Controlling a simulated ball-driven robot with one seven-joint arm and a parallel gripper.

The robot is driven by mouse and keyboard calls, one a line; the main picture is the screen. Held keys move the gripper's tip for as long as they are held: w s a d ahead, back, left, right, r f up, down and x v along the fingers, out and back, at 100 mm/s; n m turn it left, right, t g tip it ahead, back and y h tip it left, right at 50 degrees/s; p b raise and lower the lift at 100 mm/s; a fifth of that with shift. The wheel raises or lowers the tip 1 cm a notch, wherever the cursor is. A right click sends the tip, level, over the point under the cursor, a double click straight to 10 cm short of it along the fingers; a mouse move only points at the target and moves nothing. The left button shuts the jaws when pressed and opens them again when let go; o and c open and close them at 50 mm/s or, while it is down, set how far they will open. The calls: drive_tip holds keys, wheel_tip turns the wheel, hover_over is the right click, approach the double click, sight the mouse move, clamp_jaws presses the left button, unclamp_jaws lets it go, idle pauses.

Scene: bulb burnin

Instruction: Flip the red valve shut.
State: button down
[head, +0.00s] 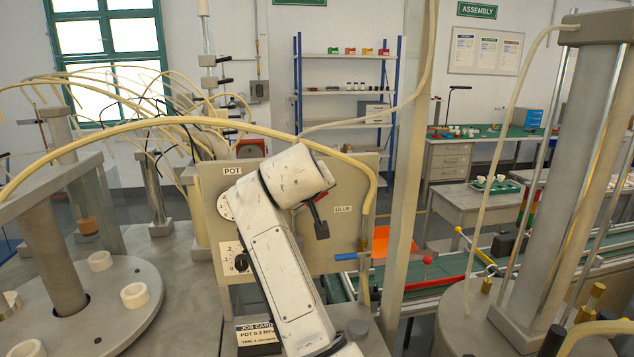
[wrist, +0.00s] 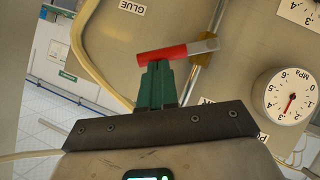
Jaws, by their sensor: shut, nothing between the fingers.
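The red valve lever (wrist: 165,53) shows in the wrist view, roughly crosswise to a thin pipe (wrist: 203,75) on a beige panel. Its metal end (wrist: 205,47) lies over the pipe. My gripper (wrist: 156,66) has green fingers that are together and empty. Their tips overlap the lever's lower edge in the picture; I cannot tell if they touch it. In the head view my white arm reaches to the panel (head: 345,255) and hides most of the valve area. A small red part (head: 310,207) shows beside my wrist, beside a dark piece.
A pressure gauge (wrist: 290,97) is at the right in the wrist view. A pale hose (head: 150,124) arches over my arm to the panel's right side. A job card stand (head: 258,337) is low in front. A grey post (head: 408,170) rises right of the panel.

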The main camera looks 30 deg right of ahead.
drive_tip(key=shift+s+d+f+m+t+y+p, duration=0.15)
drive_tip(key=shift+s+d+f+m+y+p, duration=0.1)
drive_tip(key=shift+d+f+m+y, duration=0.55)
drive_tip(key=shift+s+d+f+m+t+y+p, duration=0.2)
drive_tip(key=shift+d+f+m+y, duration=0.3)
drive_tip(key=shift+m+y, duration=0.55)
drive_tip(key=shift+w+f, duration=0.1)
drive_tip(key=shift+f, duration=0.05)
drive_tip(key=w+r+p+v, duration=0.1)
drive_tip(key=r+v, duration=0.1)
drive_tip(key=v, duration=1.1)
drive_tip(key=shift+w+r, duration=0.2)
drive_tip(key=shift+w, duration=0.1)
drive_tip(key=shift+d+f, duration=0.1)
drive_tip(key=shift+d, duration=0.05)
